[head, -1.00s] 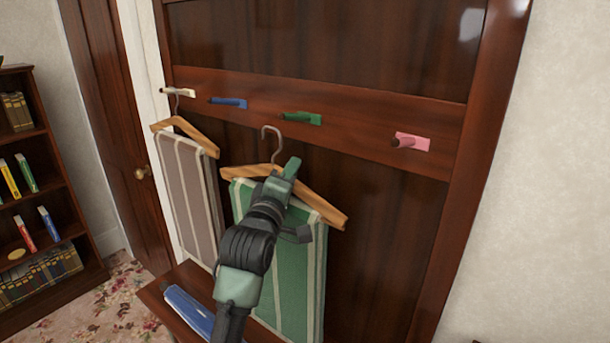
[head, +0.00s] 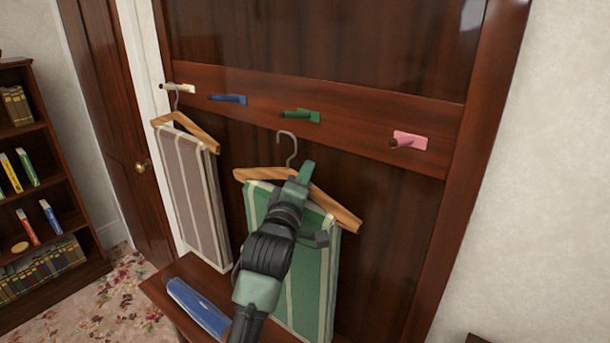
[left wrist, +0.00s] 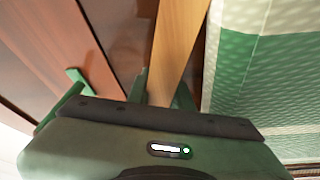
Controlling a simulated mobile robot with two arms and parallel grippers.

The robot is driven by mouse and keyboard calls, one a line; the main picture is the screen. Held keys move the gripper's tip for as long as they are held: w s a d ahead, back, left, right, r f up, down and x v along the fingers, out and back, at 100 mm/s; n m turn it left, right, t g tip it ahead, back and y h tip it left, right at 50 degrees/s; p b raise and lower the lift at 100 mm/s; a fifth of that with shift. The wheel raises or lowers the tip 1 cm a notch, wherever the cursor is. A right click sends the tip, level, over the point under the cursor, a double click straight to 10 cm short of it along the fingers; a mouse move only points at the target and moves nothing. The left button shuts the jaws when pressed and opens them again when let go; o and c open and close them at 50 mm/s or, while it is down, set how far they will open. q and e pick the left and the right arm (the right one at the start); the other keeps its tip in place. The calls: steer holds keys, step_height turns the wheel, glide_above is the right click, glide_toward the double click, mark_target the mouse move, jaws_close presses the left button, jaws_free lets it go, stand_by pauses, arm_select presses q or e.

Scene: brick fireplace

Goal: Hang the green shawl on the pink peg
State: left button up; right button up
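The green and cream striped shawl (head: 310,260) is draped on a wooden hanger (head: 335,210) with a grey hook (head: 287,145). My left gripper (head: 300,178) is shut on this hanger near its middle and hides part of it. The hook stands below and left of the green peg, in the open, on no peg. The pink peg (head: 408,141) is empty, up and right of the hook. In the left wrist view the hanger bar (left wrist: 178,45) runs between the fingers, with the shawl (left wrist: 255,75) to its right. My right gripper is not in view.
A brown striped shawl (head: 190,195) hangs on a hanger from the white peg (head: 177,87) at left. The blue peg (head: 228,99) and green peg (head: 300,116) are empty. A blue item (head: 198,305) lies on the bench below. A bookshelf (head: 40,170) stands far left.

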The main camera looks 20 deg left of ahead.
arm_select(q)
steer(key=o, duration=0.3)
steer(key=shift+o, duration=0.2)
steer(key=shift+s, duration=0.1)
steer(key=shift+r, duration=0.1)
steer(key=s+f+b, duration=0.1)
steer(key=s+b, duration=0.2)
steer(key=s, duration=0.9)
steer(key=shift+f+b, duration=0.15)
steer(key=shift+b, duration=0.2)
steer(key=shift+w+d, duration=0.1)
